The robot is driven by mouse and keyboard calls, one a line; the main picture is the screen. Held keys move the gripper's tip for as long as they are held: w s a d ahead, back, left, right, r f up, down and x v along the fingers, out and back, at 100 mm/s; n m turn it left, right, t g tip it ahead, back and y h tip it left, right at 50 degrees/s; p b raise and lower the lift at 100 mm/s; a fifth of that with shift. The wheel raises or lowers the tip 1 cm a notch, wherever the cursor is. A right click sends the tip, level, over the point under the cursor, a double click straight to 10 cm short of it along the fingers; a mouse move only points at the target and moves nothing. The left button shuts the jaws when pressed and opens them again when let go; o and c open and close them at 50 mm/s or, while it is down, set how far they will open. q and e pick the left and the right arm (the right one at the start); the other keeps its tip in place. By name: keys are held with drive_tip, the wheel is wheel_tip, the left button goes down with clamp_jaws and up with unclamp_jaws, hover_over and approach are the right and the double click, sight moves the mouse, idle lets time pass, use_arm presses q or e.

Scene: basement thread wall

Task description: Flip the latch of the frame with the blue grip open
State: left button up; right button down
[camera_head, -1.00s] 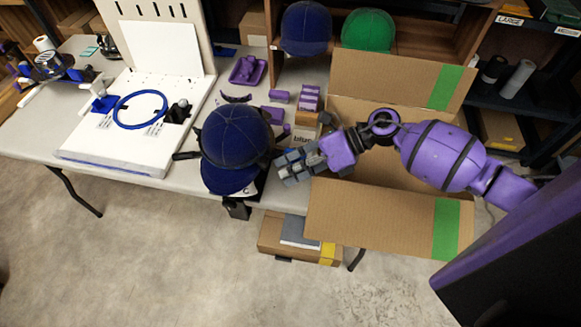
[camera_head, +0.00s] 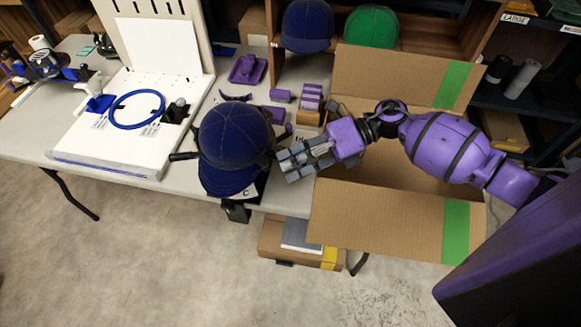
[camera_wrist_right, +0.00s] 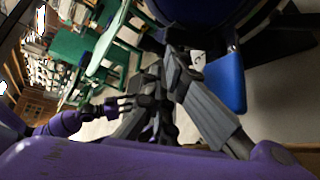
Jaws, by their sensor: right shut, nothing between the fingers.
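A dark blue cap (camera_head: 234,135) sits over a dark holder at the table's front edge, its brim toward the floor. A card marked C (camera_head: 246,192) shows below it. The cap hides most of the holder, and I cannot make out a latch or its position. A blue piece (camera_head: 98,103) stands beside a blue hoop (camera_head: 137,109) on a white board to the left. My right gripper (camera_head: 283,164) is shut and empty, just right of the cap; I cannot tell whether it touches. Its grey fingers (camera_wrist_right: 195,115) and a bright blue surface (camera_wrist_right: 226,80) show in the right wrist view.
An open cardboard box (camera_head: 385,217) with green tape stands under my right forearm. Purple parts (camera_head: 247,69) lie behind the cap. Blue (camera_head: 307,25) and green (camera_head: 370,27) caps stand on the shelf.

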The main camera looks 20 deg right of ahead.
drive_tip(key=w+m+y+b, duration=0.1)
drive_tip(key=m+y+b, duration=0.1)
drive_tip(key=w+d+r+m+y+b, duration=0.1)
drive_tip(key=m+y+b, duration=0.1)
drive_tip(key=d+r+m+y+b, duration=0.1)
drive_tip(key=m+y+b, duration=0.1)
drive_tip(key=m, duration=0.1)
drive_tip(key=shift+w+d+r+g, duration=0.1)
drive_tip(key=shift+w+d+g, duration=0.1)
drive_tip(key=shift+w+g, duration=0.2)
drive_tip(key=v, duration=1.2)
drive_tip(key=shift+r, duration=0.1)
